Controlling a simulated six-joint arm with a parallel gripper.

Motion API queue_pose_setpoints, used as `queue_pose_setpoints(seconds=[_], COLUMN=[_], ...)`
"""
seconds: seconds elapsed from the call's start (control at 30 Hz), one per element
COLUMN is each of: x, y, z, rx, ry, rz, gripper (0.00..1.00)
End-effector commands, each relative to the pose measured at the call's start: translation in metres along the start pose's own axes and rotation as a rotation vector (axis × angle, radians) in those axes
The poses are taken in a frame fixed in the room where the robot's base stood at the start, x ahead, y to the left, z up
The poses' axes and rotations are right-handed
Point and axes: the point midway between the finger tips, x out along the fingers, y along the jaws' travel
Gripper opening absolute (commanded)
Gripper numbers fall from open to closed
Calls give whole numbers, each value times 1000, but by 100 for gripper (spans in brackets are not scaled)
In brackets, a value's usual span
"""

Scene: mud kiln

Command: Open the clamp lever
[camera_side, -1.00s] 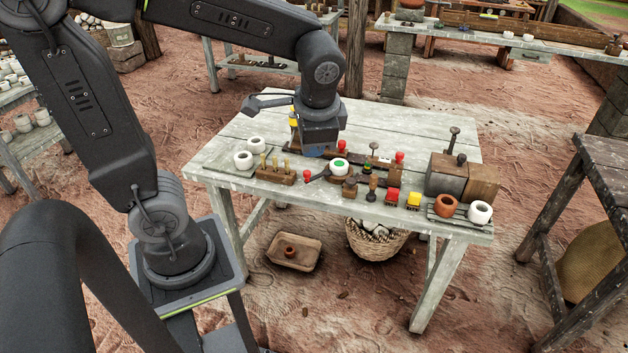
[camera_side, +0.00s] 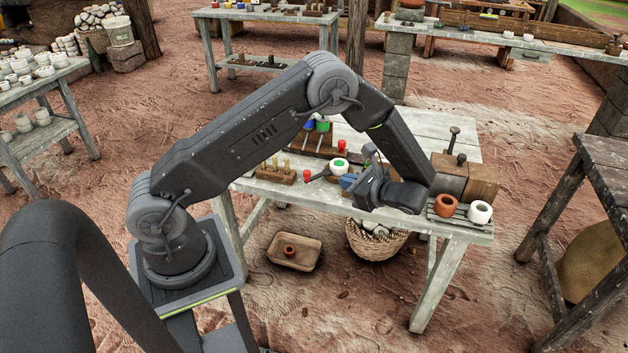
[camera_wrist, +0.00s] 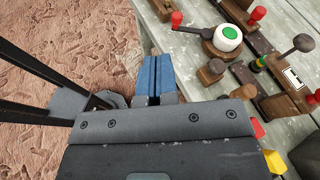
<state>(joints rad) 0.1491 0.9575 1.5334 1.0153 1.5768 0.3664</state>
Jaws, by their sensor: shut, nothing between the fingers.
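In the side view my gripper (camera_side: 348,181) is low over the table's front edge. In the wrist view its blue fingers (camera_wrist: 155,72) are pressed together with nothing between them. A red-knobbed dark lever (camera_wrist: 192,28) runs to a white round piece with a green top (camera_wrist: 228,38), beyond the fingertips and to their right. In the side view the red knob (camera_side: 307,175) and the white piece (camera_side: 339,168) are left of and behind my gripper. More red knobs stand nearby, one at the wrist view's top (camera_wrist: 258,13). I cannot tell for certain which lever is the clamp's.
A brown knob on a post (camera_wrist: 304,43) and a labelled block (camera_wrist: 292,78) lie to the right in the wrist view. A terracotta pot (camera_side: 446,205) and a white pot (camera_side: 480,211) stand at the front right. A wooden rack (camera_side: 275,174) is to the left.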

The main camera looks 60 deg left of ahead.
Motion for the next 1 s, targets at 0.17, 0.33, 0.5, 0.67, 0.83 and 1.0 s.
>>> queue_pose_setpoints(seconds=[0.17,0.33,0.5,0.67,0.83,1.0], x=[19,31,37,38,37,44], y=[2,5,8,8,8,7], z=[-46,-74,-87,-89,-88,-86], rx=[121,191,223,228,227,227], ry=[-154,-253,-299,-307,-306,-305], rz=[-82,-139,-167,-171,-170,-168], gripper=[0,0,0,0,0,0])
